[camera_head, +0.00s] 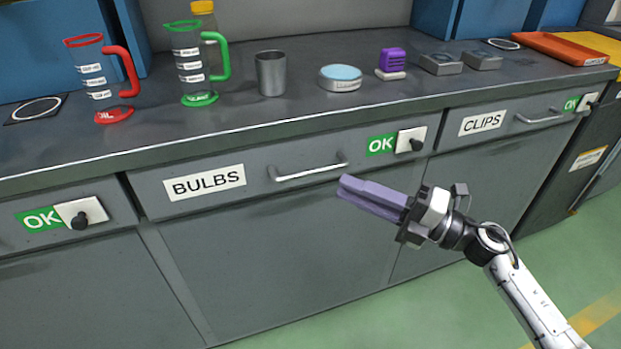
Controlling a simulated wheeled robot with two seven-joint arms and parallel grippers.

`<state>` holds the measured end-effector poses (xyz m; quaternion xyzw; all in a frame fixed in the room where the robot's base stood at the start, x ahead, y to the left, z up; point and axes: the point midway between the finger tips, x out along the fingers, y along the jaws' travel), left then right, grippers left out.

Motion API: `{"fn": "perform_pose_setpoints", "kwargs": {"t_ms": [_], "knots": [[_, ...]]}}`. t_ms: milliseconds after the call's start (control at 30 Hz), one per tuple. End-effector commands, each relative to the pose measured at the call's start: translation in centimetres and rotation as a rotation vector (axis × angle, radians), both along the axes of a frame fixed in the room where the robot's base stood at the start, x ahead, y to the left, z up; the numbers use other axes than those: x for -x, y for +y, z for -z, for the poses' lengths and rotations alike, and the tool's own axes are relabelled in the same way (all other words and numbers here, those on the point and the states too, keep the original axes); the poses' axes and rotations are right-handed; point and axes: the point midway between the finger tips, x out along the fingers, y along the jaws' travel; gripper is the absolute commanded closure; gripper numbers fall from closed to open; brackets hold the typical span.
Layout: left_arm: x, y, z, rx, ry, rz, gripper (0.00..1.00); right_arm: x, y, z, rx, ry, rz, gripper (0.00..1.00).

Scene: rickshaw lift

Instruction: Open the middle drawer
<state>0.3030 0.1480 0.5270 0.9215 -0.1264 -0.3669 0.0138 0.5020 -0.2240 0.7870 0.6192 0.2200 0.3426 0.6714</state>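The middle drawer (245,184) is grey, labelled BULBS, and its front sits flush under the countertop, closed. Its silver bar handle (312,169) is right of the label. My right gripper (343,188) has purple fingers pointing left, just below and right of the handle in the picture. I see no gap between the fingers, but they overlap from this angle, so open or shut is unclear. Nothing shows held in them, and contact with the handle is not visible. My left gripper is out of view.
A latch knob (412,140) beside a green OK tag is on the middle drawer's right end. The CLIPS drawer (510,121) is to the right. Jugs, a metal cup (271,74) and small items stand on the countertop (200,135). Green floor (420,305) is clear in front.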

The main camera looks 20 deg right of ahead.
Motion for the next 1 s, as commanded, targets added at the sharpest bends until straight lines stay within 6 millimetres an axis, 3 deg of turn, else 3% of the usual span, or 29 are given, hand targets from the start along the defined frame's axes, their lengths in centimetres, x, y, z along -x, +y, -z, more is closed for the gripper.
{"fn": "perform_pose_setpoints", "kwargs": {"t_ms": [433,867,1000], "knots": [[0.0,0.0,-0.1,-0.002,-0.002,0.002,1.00,-5.2,5.6,-1.2,-0.008,0.001,0.001,0.81],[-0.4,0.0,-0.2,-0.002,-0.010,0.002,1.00,-6.0,6.6,-1.3,-0.007,0.004,0.003,0.81],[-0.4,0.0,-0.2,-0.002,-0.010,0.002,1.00,-6.0,6.6,-1.3,-0.007,0.004,0.003,1.00]]}}
